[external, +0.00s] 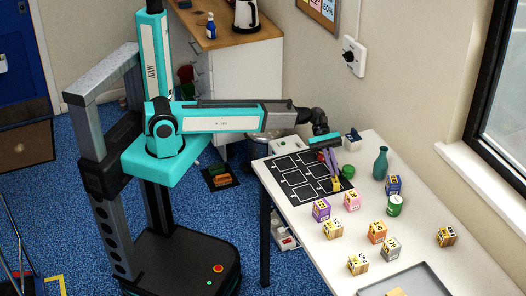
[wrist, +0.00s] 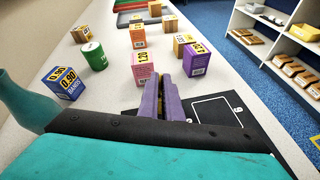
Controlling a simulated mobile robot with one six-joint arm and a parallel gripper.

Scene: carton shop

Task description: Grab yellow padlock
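The yellow padlock (external: 336,186) is a small yellow shape at the tips of my gripper, by the right edge of the black marked board (external: 283,170). My gripper (external: 335,178) points down with two purple fingers close together. In the wrist view a thin strip of the yellow padlock (wrist: 160,104) shows between the fingers (wrist: 161,92), which look shut on it. The fingers hide most of it. I cannot tell whether it still touches the surface.
Purple (external: 321,209) and pink (external: 352,201) boxes stand close by. A green can (external: 394,205), blue box (external: 393,185), teal bottle (external: 381,163) and several cartons stand to the right. A grey tray (external: 433,277) lies at the near end.

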